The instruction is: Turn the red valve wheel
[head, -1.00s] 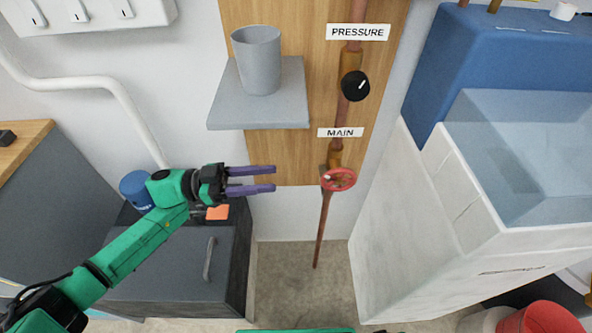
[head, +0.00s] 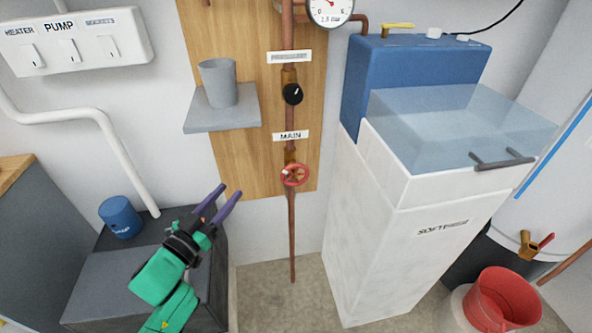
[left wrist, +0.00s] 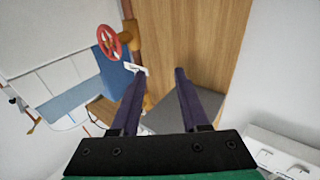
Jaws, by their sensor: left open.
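The red valve wheel (head: 294,174) sits on the vertical copper pipe, below the MAIN label (head: 291,135). It also shows at the upper left of the left wrist view (left wrist: 109,42). My left gripper (head: 223,196) is open and empty, to the left of the wheel and slightly lower in the head view. Its purple fingers point up and to the right, apart from the wheel. In the left wrist view the two fingers (left wrist: 153,80) are spread with nothing between them but the background. My right gripper is not in view.
A grey shelf (head: 240,118) with a grey cup (head: 218,83) juts out above left of the wheel. A black knob (head: 292,94) and a gauge (head: 330,8) are higher up. A white softener cabinet (head: 365,220) stands right. A dark cabinet (head: 110,285) stands lower left.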

